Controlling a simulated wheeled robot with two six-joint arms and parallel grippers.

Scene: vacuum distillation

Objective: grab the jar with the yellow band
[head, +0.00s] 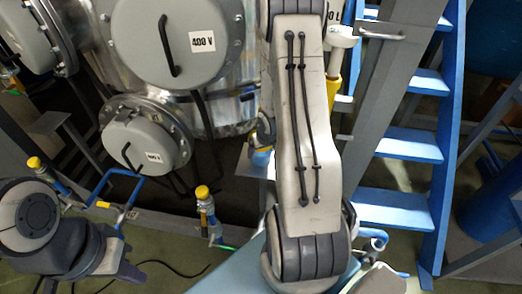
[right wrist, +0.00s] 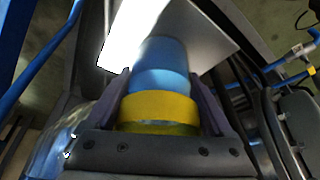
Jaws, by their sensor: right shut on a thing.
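The jar with the yellow band (right wrist: 160,106) is in the right wrist view, with a blue part beyond the band. My right gripper (right wrist: 160,84) has a dark finger on each side of the jar and is shut on it. In the head view my right arm hides most of that gripper and the jar. My left gripper (head: 118,268) is at the lower left of the head view, far from the jar; its finger gap is not clear.
A pale plate (right wrist: 200,28) lies beyond the jar in the right wrist view. Large metal vessels marked 400 V (head: 185,40) fill the upper left of the head view. Blue stairs (head: 400,145) stand at the right. Yellow-capped valves (head: 203,193) stand at lower left.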

